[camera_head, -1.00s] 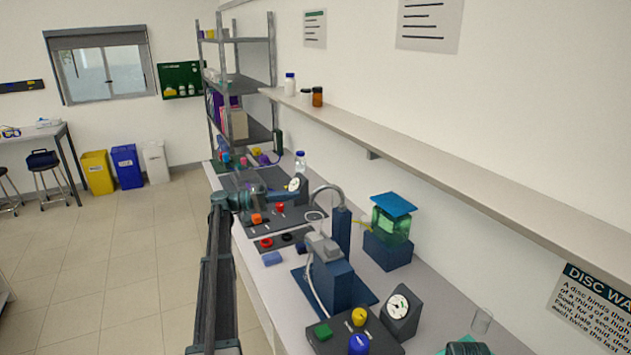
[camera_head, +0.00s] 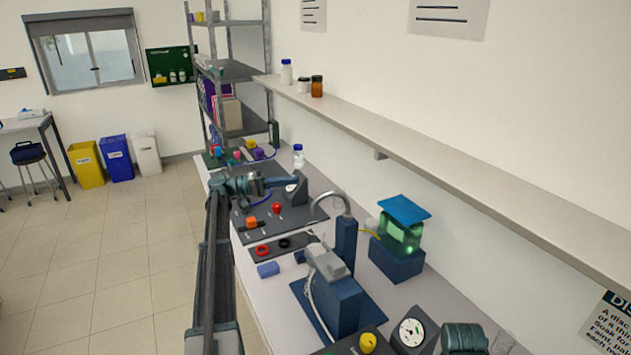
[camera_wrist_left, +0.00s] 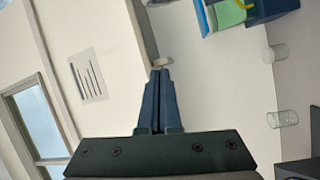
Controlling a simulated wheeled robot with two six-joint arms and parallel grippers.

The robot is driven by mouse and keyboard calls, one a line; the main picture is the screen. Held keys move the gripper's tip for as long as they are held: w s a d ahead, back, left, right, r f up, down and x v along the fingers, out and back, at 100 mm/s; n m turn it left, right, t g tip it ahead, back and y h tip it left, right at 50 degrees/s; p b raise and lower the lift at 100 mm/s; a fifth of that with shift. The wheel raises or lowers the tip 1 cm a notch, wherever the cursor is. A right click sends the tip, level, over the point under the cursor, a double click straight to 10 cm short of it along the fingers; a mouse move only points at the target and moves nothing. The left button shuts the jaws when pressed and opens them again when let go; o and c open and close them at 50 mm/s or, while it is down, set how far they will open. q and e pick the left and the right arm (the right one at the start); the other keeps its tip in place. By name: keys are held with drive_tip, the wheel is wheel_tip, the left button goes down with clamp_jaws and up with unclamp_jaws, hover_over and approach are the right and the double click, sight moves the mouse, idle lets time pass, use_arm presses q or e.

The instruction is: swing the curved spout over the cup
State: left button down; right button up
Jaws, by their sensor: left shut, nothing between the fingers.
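The curved spout (camera_head: 330,195) is a grey gooseneck pipe on a blue post (camera_head: 345,243) in the head view. Its tip bends over to the left, near the grey-and-blue unit on the dark blue plate. A clear glass vessel (camera_head: 504,342) stands low at the right; I cannot tell if it is the cup. Two clear vessels show in the left wrist view, one higher (camera_wrist_left: 277,53) and one lower (camera_wrist_left: 283,118). My left gripper (camera_wrist_left: 158,75) is shut and empty, clear of the spout. In the head view the left gripper (camera_head: 288,184) is small, beyond the spout. The right gripper is not in view.
A green tank with a blue lid (camera_head: 403,207) stands right of the spout. A gauge (camera_head: 412,332) and yellow knob (camera_head: 368,342) are at the front. A dark panel with red and orange knobs (camera_head: 277,209) lies beyond. A wall shelf (camera_head: 420,140) runs above the bench.

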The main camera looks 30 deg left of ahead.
use_arm(q)
drive_tip(key=w+d, duration=0.1)
drive_tip(key=d, duration=0.8)
drive_tip(key=shift+w+d, duration=0.2)
drive_tip(key=shift+d, duration=0.05)
drive_tip(key=shift+s, duration=0.15)
idle(0.4)
